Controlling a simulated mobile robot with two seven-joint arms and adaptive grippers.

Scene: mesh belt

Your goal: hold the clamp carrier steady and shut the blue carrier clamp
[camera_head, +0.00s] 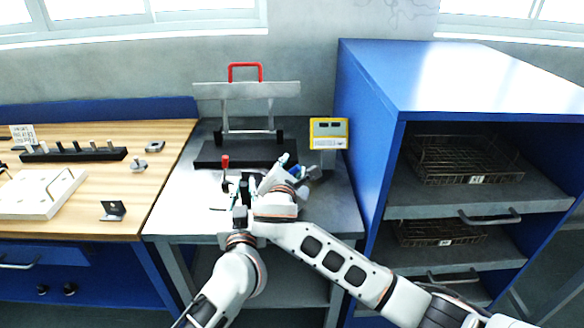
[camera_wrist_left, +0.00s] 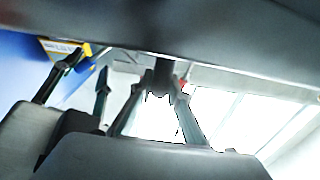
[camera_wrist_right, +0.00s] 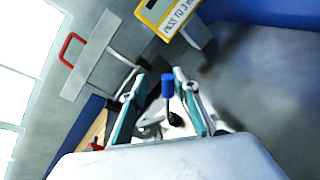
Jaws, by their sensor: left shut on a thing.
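The blue carrier clamp's blue handle (camera_wrist_right: 167,86) stands up on a dark lever in the right wrist view. My right gripper (camera_wrist_right: 160,78) is open, with its fingers on both sides of the handle and a gap visible. Most of the carrier is hidden behind my grippers.
A red-tipped lever (camera_head: 225,161) stands left of my grippers. Behind are a black base (camera_head: 215,155) and a grey frame with a red handle (camera_head: 245,66). A yellow display (camera_head: 328,133) stands at the right, by a blue cabinet (camera_head: 362,135). A wooden bench (camera_head: 165,185) is left.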

